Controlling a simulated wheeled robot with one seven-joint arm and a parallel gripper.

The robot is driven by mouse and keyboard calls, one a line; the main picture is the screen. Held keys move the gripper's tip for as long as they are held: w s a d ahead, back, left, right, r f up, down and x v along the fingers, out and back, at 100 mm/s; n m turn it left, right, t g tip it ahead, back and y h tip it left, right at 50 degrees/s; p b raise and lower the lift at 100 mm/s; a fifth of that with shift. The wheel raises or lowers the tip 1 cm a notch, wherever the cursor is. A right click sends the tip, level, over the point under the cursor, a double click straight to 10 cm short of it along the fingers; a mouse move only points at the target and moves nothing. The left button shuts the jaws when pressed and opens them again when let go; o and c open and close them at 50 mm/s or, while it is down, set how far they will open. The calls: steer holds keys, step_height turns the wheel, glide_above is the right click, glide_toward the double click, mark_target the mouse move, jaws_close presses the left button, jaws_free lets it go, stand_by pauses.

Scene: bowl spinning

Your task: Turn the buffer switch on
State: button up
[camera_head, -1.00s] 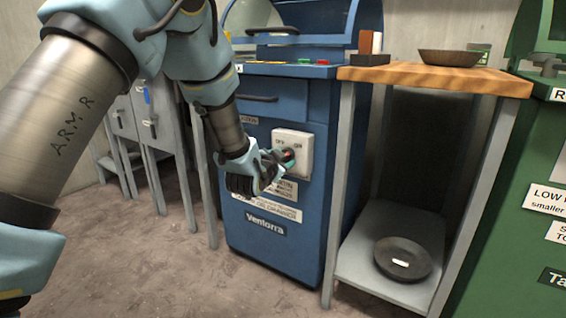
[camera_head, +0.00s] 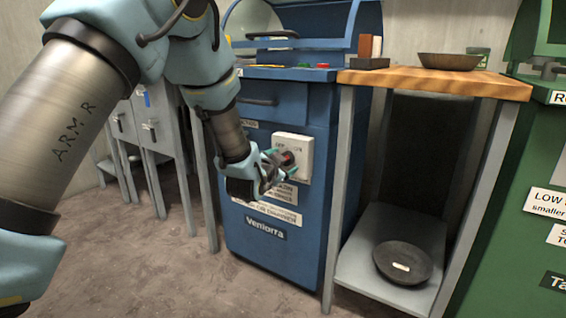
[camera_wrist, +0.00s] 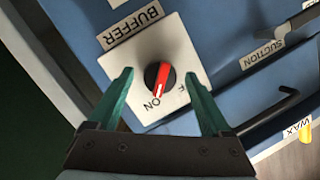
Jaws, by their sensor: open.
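The buffer switch is a round black knob with a red pointer bar (camera_wrist: 161,78) on a white plate (camera_wrist: 180,48), under a BUFFER label (camera_wrist: 136,22) in the wrist view. The bar's white-marked end lies toward the ON lettering, with part of the OFF lettering beside it. In the head view the plate (camera_head: 304,147) is on the front of the blue Veniorra machine (camera_head: 270,190). My gripper (camera_wrist: 159,74) is open, its green fingers on either side of the knob with gaps visible. In the head view my gripper (camera_head: 282,165) partly covers the plate.
A wooden-topped stand (camera_head: 440,80) is right of the machine, with a bowl (camera_head: 450,61) on top and a dark dish (camera_head: 402,262) on its lower shelf. A green machine (camera_head: 520,210) is at far right. In the wrist view, a dark handle (camera_wrist: 270,112) is right of the plate.

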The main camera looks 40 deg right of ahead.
steer(key=p+v, duration=0.1)
steer(key=v, duration=0.9)
steer(key=shift+s+a+p, duration=0.15)
steer(key=shift+a+p, duration=0.15)
steer(key=shift+a, duration=0.05)
steer(key=shift+r, duration=0.1)
